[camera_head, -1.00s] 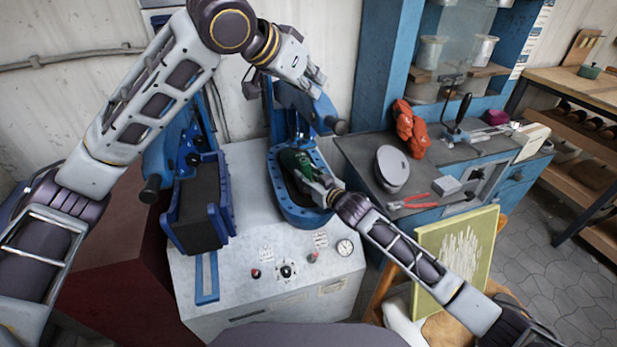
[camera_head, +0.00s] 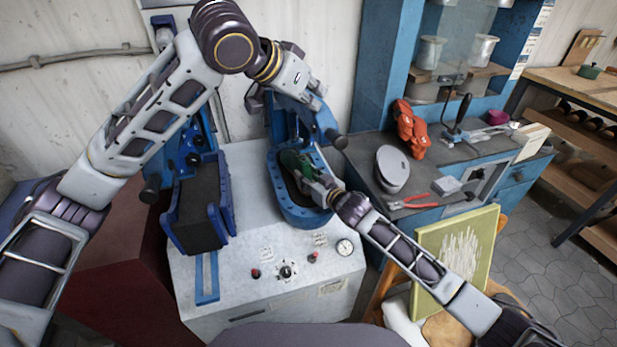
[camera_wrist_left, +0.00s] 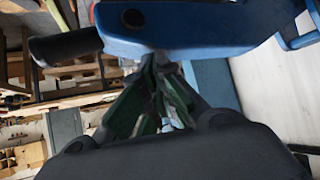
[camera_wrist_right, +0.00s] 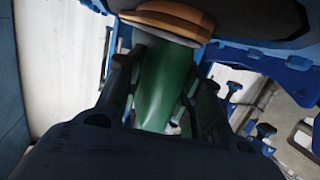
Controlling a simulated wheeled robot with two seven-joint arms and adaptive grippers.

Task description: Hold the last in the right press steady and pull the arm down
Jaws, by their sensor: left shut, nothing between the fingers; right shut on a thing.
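The right press (camera_head: 273,185) has a blue oval tray, and the green last (camera_head: 291,160) sits in it. My right gripper (camera_head: 310,180) is shut on the last; in the right wrist view the green last (camera_wrist_right: 166,85) stands between its fingers, under a brown layered edge (camera_wrist_right: 170,22). The press's blue arm (camera_head: 320,116) is tilted above the tray and ends in a black handle (camera_head: 337,139). My left gripper (camera_head: 317,97) is shut and empty by the upper side of this arm. In the left wrist view the blue arm (camera_wrist_left: 190,25) passes just beyond the fingertips (camera_wrist_left: 158,68); contact is unclear.
The left press (camera_head: 200,210) has a dark block in a blue frame. Knobs and a gauge (camera_head: 345,247) are on the front of the white machine.

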